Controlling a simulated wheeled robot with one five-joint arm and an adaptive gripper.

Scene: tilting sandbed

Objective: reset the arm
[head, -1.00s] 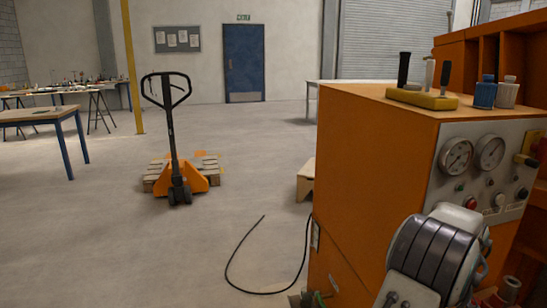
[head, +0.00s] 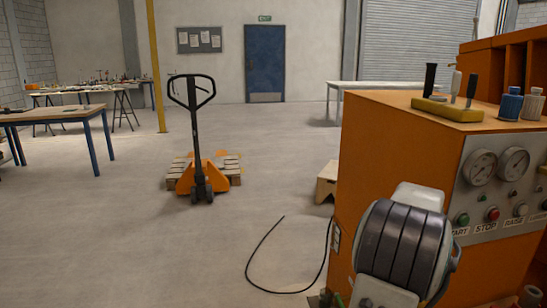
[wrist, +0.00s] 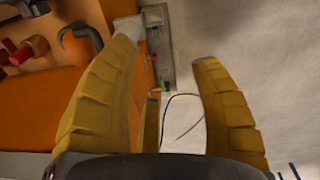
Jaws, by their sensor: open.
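My gripper (wrist: 166,48) shows in the wrist view with its yellow-brown ridged fingers spread wide apart. Nothing is held between them; the view through the gap is of the grey floor and a thin black cable (wrist: 182,118). In the head view, a part of my arm (head: 402,245), dark with pale grey ends, stands in front of the orange machine (head: 400,150). The fingers cannot be made out in the head view. In the wrist view the machine's orange side (wrist: 30,125) lies to the left of and behind the left finger.
The machine carries gauges, buttons and a yellow lever block (head: 448,108), with blue and grey bottles beside it. A black cable (head: 262,240) lies on the floor. A table (head: 70,118) stands at left; the middle floor is open.

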